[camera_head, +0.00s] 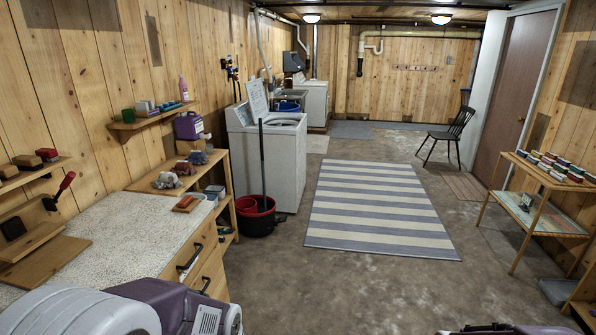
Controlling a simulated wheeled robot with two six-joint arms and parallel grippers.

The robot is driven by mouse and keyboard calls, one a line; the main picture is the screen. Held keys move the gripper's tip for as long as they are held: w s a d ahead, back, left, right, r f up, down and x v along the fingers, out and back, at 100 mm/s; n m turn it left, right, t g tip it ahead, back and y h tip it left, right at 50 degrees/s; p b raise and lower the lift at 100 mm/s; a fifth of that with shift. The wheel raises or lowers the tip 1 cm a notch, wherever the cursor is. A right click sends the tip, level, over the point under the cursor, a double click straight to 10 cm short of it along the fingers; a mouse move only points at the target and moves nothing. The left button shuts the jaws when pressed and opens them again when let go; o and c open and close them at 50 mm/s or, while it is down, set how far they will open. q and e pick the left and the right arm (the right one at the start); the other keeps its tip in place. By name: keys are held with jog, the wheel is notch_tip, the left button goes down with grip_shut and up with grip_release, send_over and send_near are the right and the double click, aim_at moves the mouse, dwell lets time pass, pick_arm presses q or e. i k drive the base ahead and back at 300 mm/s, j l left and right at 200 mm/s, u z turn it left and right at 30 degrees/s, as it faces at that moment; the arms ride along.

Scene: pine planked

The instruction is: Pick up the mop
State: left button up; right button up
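The mop (262,160) stands nearly upright, its long dark handle rising in front of the white washing machine. Its lower end goes down into a dark bucket (259,226) with a red inner part, on the floor beside the wooden shelf unit. The mop head is hidden in the bucket. Parts of my own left arm show at the bottom left, well short of the mop, but its gripper fingers are not in view. Only a sliver of what may be my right arm shows at the bottom edge; no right fingers are visible.
A speckled counter (130,235) with drawers and a low shelf (180,172) line the left side. The washing machine (268,150) stands behind the bucket. A striped rug (377,208) lies right of it. A chair (447,135) and rack (540,205) stand right; the middle floor is clear.

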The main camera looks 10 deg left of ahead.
aim_at(260, 119)
jog(key=i+u, duration=0.1)
jog(key=i, duration=1.4)
jog(key=i+u, duration=0.1)
jog(key=i, duration=1.45)
jog(key=i+j+u, duration=0.1)
jog(key=i+u, duration=0.15)
jog(key=i, duration=0.3)
jog(key=i+u, duration=0.25)
jog(key=i, duration=0.35)
jog(key=i+l+u, duration=0.2)
jog(key=i, duration=0.35)
jog(key=i+l+u, duration=0.25)
jog(key=i, duration=0.35)
jog(key=i+l, duration=0.15)
jog(key=i+l+u, duration=0.1)
jog(key=l, duration=0.25)
jog(key=i, duration=0.05)
